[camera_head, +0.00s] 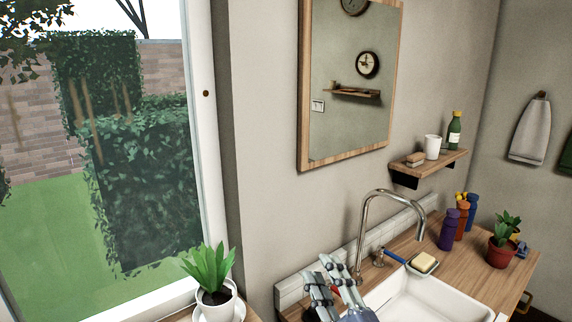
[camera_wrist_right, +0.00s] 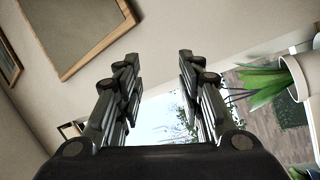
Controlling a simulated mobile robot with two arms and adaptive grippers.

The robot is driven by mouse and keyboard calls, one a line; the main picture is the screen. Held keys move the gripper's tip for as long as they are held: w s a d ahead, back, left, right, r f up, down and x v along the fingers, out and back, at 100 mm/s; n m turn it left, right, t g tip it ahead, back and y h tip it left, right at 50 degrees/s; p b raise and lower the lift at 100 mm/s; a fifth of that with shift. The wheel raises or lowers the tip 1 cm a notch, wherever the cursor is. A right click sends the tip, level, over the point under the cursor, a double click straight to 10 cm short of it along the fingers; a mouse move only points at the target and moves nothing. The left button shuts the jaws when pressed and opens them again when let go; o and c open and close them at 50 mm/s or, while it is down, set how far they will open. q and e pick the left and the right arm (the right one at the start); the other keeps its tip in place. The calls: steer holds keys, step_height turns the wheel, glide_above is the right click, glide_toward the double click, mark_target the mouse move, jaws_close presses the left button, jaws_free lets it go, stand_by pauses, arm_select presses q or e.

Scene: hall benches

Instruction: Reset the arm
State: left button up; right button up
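My right gripper (camera_head: 335,278) shows at the bottom of the head view, pointing up, in front of the left end of the sink counter. In the right wrist view its two fingers (camera_wrist_right: 153,85) stand well apart with nothing between them, so it is open and empty. The rest of my right arm is cut off by the lower edge of the head view. My left gripper shows in neither view.
A white sink (camera_head: 425,300) with a chrome faucet (camera_head: 363,235) lies just right of my gripper. A blue-handled brush (camera_head: 395,257), sponge (camera_head: 424,262), bottles (camera_head: 448,229) and a potted plant (camera_head: 502,250) stand on the wooden counter. Another plant (camera_head: 212,277) stands left by the window.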

steer(key=s+d+f+m+g+h, duration=0.4)
steer(key=d+f+m, duration=0.2)
steer(key=f, duration=0.3)
steer(key=s+d+f+m+g+h, duration=0.35)
steer(key=d+f+m+h, duration=0.2)
steer(key=f, duration=0.35)
steer(key=s+d+f+m+g+y, duration=0.1)
steer(key=s+f+g, duration=0.45)
steer(key=s, duration=0.55)
steer(key=s+d+f+m+g+y, duration=0.15)
steer(key=s+f+g, duration=0.35)
steer(key=s, duration=0.6)
step_height(320, 180, down, 27)
steer(key=a, duration=0.1)
steer(key=s+d+f+g, duration=0.1)
steer(key=s+d+f, duration=0.2)
steer(key=s+f, duration=1.3)
steer(key=shift+s+f, duration=0.2)
steer(key=shift+s, duration=0.7)
